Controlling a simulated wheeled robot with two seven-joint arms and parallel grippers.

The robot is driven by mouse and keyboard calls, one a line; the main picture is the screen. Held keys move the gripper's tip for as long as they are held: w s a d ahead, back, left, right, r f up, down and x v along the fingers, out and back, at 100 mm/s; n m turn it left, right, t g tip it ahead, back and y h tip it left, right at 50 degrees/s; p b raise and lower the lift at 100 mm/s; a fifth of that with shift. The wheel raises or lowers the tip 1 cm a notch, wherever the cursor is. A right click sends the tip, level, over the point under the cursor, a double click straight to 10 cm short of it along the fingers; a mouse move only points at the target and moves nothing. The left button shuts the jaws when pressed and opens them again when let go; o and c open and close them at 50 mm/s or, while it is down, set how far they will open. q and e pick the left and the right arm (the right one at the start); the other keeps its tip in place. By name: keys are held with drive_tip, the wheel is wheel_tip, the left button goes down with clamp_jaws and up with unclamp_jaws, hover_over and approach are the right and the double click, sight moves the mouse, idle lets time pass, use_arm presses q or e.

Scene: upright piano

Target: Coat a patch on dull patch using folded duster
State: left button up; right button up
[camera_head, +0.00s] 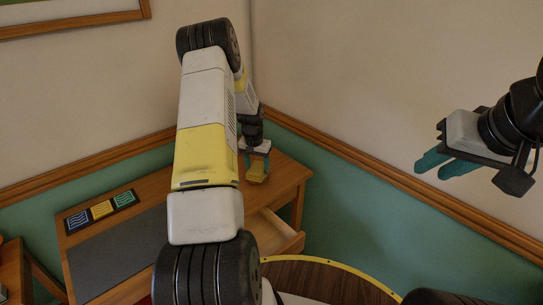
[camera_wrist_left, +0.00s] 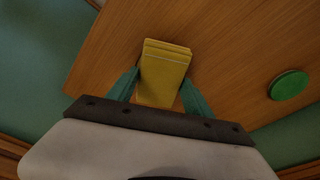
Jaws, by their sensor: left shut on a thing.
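A yellow folded duster (camera_wrist_left: 163,72) is between the two teal fingers of my left gripper (camera_wrist_left: 160,95) in the left wrist view. The gripper is shut on it, and the duster sticks out past the fingertips over brown wood. In the head view the duster (camera_head: 256,172) hangs at the end of my left gripper (camera_head: 256,160), over the far right part of the wooden desk (camera_head: 285,178). I cannot tell whether it touches the wood. I cannot clearly make out a dull patch. My right gripper (camera_head: 446,166) is open and empty, in the air at the right.
A green disc (camera_wrist_left: 289,85) lies on the wood, right of the duster. A dark grey panel (camera_head: 115,255) covers the desk's left part, below a strip with blue, yellow and green squares (camera_head: 101,210). A drawer (camera_head: 283,232) stands open. Green-and-cream walls close off the back.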

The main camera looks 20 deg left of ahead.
sight(257, 168)
use_arm(q)
drive_tip(key=shift+r, duration=3.45)
